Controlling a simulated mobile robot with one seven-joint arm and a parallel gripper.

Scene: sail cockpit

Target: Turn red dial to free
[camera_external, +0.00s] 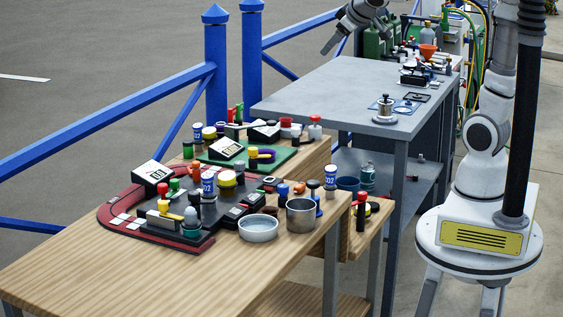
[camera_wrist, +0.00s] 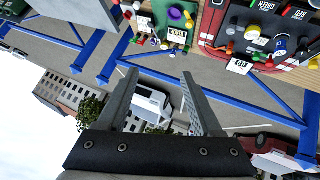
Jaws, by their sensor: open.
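A dark board with a red border (camera_external: 112,212) lies on the near wooden table, crowded with knobs, cans and labelled boxes. A green board (camera_external: 285,163) lies behind it. A round red cap (camera_external: 286,122) and a red-topped knob (camera_external: 315,121) stand near the green board's far side. I cannot tell which red part is the dial, nor read a free mark. My gripper (camera_external: 329,47) is high above the grey table's far side, well away from the boards. In the wrist view my gripper (camera_wrist: 156,82) is open and empty, with boards at the top right.
Blue railings (camera_external: 110,118) run along the left of the tables. A metal pot (camera_external: 301,216) and a shallow pale bowl (camera_external: 258,228) stand at the near table's right. The grey table (camera_external: 330,92) is mostly bare. The near table's front is clear.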

